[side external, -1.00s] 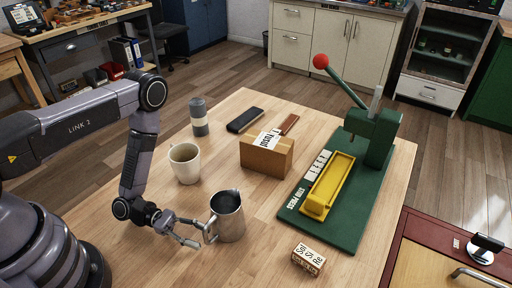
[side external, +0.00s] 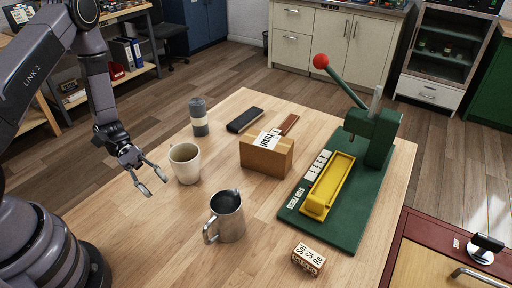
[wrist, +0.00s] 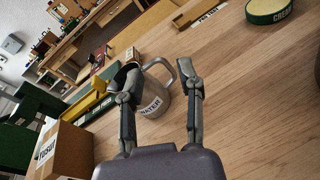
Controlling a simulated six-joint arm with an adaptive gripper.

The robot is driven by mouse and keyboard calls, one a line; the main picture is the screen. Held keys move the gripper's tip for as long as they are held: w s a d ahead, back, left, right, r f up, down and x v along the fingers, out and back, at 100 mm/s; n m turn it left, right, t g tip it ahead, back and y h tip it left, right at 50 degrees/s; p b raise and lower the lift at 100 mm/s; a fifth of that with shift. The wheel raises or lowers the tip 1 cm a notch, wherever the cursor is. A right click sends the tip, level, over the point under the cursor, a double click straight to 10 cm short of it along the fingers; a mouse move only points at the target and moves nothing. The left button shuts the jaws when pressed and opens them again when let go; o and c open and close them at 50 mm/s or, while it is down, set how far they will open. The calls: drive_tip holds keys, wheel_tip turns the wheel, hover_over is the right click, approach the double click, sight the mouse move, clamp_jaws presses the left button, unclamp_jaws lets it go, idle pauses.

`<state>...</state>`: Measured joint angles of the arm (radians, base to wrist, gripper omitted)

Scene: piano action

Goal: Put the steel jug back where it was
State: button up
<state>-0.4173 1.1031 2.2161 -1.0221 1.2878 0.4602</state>
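The steel jug (side external: 228,217) stands upright on the wooden table, near its front edge in the side view, with its handle toward the lower left. In the wrist view the jug (wrist: 154,100) shows beyond my fingers, with a label reading "WATER" and partly hidden by one finger. My gripper (side external: 153,188) is open and empty. It is above the table to the left of the jug, close to the cream mug (side external: 185,163), and apart from the jug. In the wrist view my gripper (wrist: 160,85) has its two fingers spread wide.
A cardboard box (side external: 266,156) stands behind the jug. The green press (side external: 345,190) with a yellow tray is at the right. A small lettered block (side external: 309,259) lies at the front. A grey cylinder (side external: 199,117) and a black case (side external: 245,120) are farther back. The table left of the jug is clear.

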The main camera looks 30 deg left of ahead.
drive_tip(key=s+a+r+m+t+y, duration=0.2)
drive_tip(key=s+r+m+y, duration=0.1)
drive_tip(key=r, duration=0.6)
drive_tip(key=s+a+r+m+t+y, duration=0.2)
drive_tip(key=s+r+m+t+y, duration=0.1)
drive_tip(key=r+y, duration=0.4)
drive_tip(key=s+a+r+m+t+y, duration=0.2)
drive_tip(key=s+r+m+t+y, duration=0.1)
drive_tip(key=r, duration=0.8)
drive_tip(key=s+m+y, duration=0.1)
drive_tip(key=m+y, duration=0.1)
drive_tip(key=m, duration=0.1)
drive_tip(key=shift+s+r+m+y, duration=0.15)
drive_tip(key=shift+r+m+y, duration=0.15)
